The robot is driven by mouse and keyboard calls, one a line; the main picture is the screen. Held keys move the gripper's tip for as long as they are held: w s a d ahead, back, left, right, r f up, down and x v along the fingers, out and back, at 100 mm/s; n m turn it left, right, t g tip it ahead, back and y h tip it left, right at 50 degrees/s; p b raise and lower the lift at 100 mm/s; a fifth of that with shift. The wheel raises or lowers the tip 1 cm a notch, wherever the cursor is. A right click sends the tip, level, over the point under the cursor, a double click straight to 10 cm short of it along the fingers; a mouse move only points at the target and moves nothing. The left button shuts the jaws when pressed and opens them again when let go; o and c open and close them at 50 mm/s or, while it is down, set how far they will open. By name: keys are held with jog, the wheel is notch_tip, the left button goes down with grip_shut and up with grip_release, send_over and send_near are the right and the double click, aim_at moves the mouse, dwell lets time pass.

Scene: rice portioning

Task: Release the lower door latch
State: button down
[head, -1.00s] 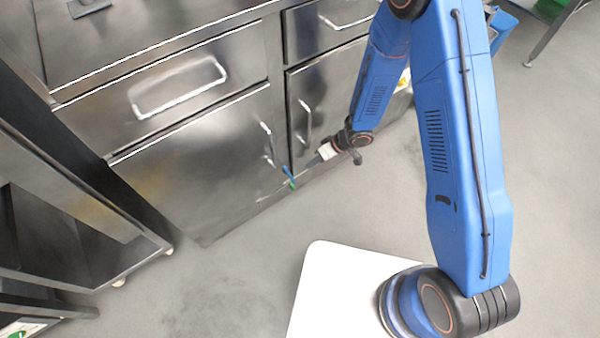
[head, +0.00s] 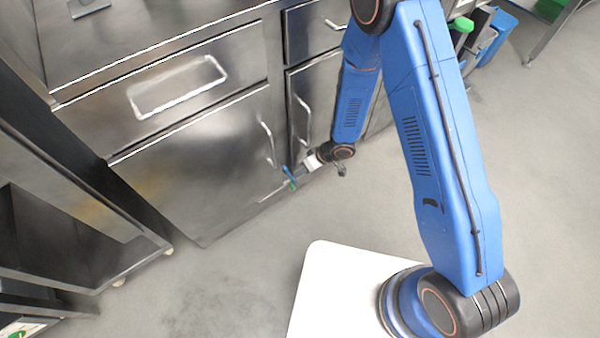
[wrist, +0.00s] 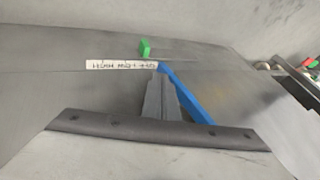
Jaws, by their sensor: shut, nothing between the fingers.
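The lower door latch shows in the head view as a small blue lever (head: 287,173) with a green piece (head: 293,186), low at the cabinet door's right edge. In the wrist view the blue lever (wrist: 190,97) slants down to the right. The green piece (wrist: 145,48) stands beyond a white printed label (wrist: 122,65). My gripper (head: 300,171) is at the latch, just right of the blue lever. In the wrist view its shut, empty fingers (wrist: 157,76) lie close beside the lever's upper end. I cannot tell whether they touch it.
The cabinet door (head: 200,165) looks closed, with a vertical handle (head: 267,144) above the latch. Another handle (head: 303,118) is on the door to the right. A dark rack (head: 75,210) stands at the left. The floor in front of the cabinet is clear.

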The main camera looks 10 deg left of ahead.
jog(key=shift+s+a+f+g+y, duration=0.3)
jog(key=shift+s+f+g+y, duration=0.15)
jog(key=shift+f+g+y, duration=0.1)
jog(key=shift+s, duration=0.1)
jog(key=shift+r, duration=0.1)
